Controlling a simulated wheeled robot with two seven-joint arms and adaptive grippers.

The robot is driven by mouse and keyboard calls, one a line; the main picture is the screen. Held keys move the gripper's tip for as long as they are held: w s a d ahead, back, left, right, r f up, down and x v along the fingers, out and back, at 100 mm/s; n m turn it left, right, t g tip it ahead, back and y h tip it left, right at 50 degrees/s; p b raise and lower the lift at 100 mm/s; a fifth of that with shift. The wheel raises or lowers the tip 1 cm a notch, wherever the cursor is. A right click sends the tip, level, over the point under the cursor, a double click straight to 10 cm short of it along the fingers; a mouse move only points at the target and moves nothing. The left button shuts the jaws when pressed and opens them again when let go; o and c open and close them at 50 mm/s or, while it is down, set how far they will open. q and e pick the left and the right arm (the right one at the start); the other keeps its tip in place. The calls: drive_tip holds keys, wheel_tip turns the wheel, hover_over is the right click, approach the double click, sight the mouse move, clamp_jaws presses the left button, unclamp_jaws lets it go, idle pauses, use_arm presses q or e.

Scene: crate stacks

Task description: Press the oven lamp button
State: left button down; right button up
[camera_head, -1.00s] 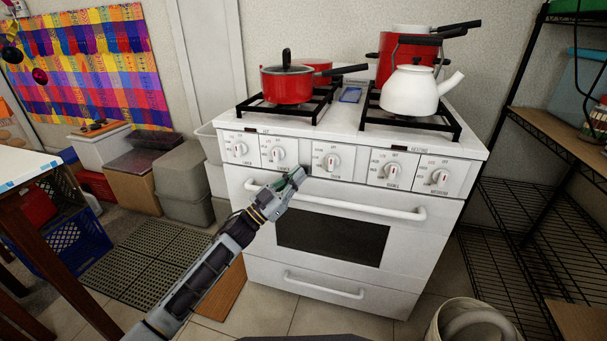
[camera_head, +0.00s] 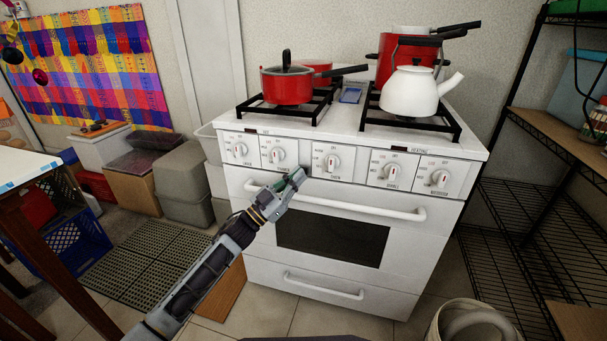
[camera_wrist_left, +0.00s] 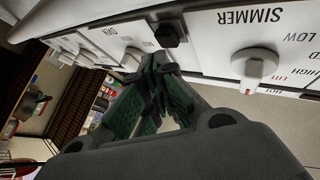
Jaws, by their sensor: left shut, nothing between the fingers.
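The white oven (camera_head: 330,210) stands ahead with a row of white knobs on its slanted front panel. A small black square button (camera_wrist_left: 170,34) sticks out of the panel between two knobs in the left wrist view; I take it for the lamp button, though I read no label on it. In the head view my fingers hide that spot. My left gripper (camera_head: 299,176) is shut and empty, its tips at the panel's lower edge. In the wrist view the closed green-padded fingers (camera_wrist_left: 163,68) end just short of the button in the picture; I cannot tell whether they touch.
The oven door handle (camera_head: 340,205) runs just below my gripper. A knob (camera_wrist_left: 255,68) is beside the fingers. A red pot (camera_head: 287,88) and a white kettle (camera_head: 412,92) stand on the stove. A wire shelf (camera_head: 510,220) is at the right.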

use_arm(q)
drive_tip(key=shift+w, duration=0.15)
drive_tip(key=shift+w+d, duration=0.15)
drive_tip(key=shift+w, duration=0.1)
drive_tip(key=shift+w, duration=0.25)
idle(1.1)
drive_tip(key=shift+s, duration=0.1)
drive_tip(key=shift+s+p, duration=0.55)
drive_tip(key=shift+p, duration=0.2)
drive_tip(key=shift+s+a, duration=0.1)
drive_tip(key=shift+a, duration=0.1)
drive_tip(key=shift+s+a+p, duration=0.3)
drive_tip(key=shift+s+p, duration=0.45)
drive_tip(key=shift+s, duration=0.15)
drive_tip(key=shift+s+a+p, duration=0.3)
drive_tip(key=shift+s+p, duration=0.5)
drive_tip(key=shift+s, duration=0.15)
drive_tip(key=shift+s+a+p, duration=0.3)
drive_tip(key=shift+s+p, duration=0.45)
drive_tip(key=shift+s, duration=0.15)
